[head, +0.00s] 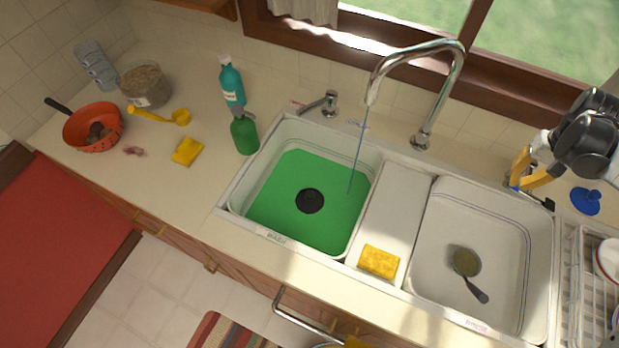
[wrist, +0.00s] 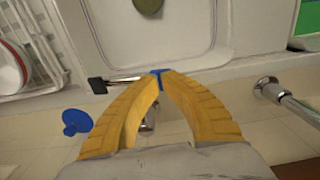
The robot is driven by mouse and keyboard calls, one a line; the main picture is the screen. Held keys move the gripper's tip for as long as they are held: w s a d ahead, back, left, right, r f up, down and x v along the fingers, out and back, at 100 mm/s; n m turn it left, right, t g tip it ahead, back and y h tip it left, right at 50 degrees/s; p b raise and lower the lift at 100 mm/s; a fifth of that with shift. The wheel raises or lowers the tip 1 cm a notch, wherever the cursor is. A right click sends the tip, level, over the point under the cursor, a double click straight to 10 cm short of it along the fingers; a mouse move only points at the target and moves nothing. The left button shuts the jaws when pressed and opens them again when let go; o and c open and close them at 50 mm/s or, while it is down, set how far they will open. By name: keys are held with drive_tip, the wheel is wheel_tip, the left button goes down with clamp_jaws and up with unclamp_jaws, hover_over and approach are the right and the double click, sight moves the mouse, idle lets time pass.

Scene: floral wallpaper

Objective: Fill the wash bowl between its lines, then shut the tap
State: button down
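The left basin (head: 240,197) has a green bottom (head: 290,225) with a dark drain (head: 310,201). A thin stream (head: 359,150) falls into it from the tall chrome tap (head: 457,70). My gripper (head: 514,184) has yellow fingers whose blue tips meet at the lever's bar in the wrist view (wrist: 160,74). Whether they pinch the bar or only touch it is unclear.
The right basin (head: 430,235) holds a dark round strainer or ladle (head: 466,263). A yellow sponge (head: 379,261) lies on the divider. A small chrome fitting (head: 328,103) and green bottles (head: 244,134) stand behind and left. A dish rack (head: 575,270) is at right, a blue lid (head: 586,201) behind it.

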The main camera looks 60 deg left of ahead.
drive_tip(key=shift+f+b, duration=0.9)
drive_tip(key=shift+f, duration=0.45)
wheel_tip(320, 180, up, 7)
drive_tip(key=p, duration=0.3)
drive_tip(key=shift+d+f, duration=0.1)
drive_tip(key=shift+f, duration=0.05)
drive_tip(key=w+d, duration=0.2)
drive_tip(key=d, duration=0.1)
drive_tip(key=w+d, duration=0.2)
drive_tip(key=d, duration=0.1)
drive_tip(key=w+d, duration=0.2)
drive_tip(key=shift+w+d+f+b, duration=0.1)
drive_tip(key=shift+w+d+b, duration=0.25)
drive_tip(key=shift+d, duration=0.05)
drive_tip(key=shift+f+b, duration=1)
drive_tip(key=shift+f, duration=0.55)
idle(3.1)
